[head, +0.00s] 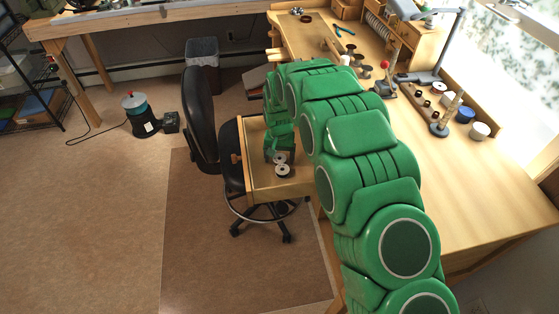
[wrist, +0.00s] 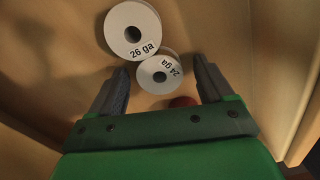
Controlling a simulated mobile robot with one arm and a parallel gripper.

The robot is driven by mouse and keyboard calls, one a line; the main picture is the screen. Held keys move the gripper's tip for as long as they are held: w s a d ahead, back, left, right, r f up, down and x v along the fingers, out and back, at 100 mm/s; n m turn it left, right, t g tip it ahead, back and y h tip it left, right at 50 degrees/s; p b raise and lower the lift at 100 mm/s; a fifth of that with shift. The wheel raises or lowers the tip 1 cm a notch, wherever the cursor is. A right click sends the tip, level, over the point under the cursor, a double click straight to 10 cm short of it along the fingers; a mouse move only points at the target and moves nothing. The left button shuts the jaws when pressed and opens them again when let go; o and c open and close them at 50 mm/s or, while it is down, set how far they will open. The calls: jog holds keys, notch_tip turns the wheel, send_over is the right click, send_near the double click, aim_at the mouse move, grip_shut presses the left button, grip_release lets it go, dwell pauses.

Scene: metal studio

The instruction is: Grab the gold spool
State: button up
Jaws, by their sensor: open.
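Two white-faced wire spools lie in the open wooden drawer (head: 262,188). The larger spool (wrist: 122,30) reads "26 ga", and the smaller spool (wrist: 153,82) reads "24 ga". A small reddish round thing (wrist: 183,101) shows partly below the smaller one. I cannot tell which of these is the gold spool; no gold wire is clear. In the head view the two pale spools (head: 283,171) lie by my gripper (head: 279,152). In the wrist view my gripper (wrist: 160,73) is open and empty, with the 24 ga spool in line between its fingers.
A black chair (head: 200,120) stands left of the drawer. The workbench (head: 480,190) holds several dark spools (head: 366,72), a lamp (head: 440,60) and pegs. Floor space is free at left.

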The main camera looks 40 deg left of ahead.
jog(key=c, duration=1.1)
jog(key=shift+r, duration=0.1)
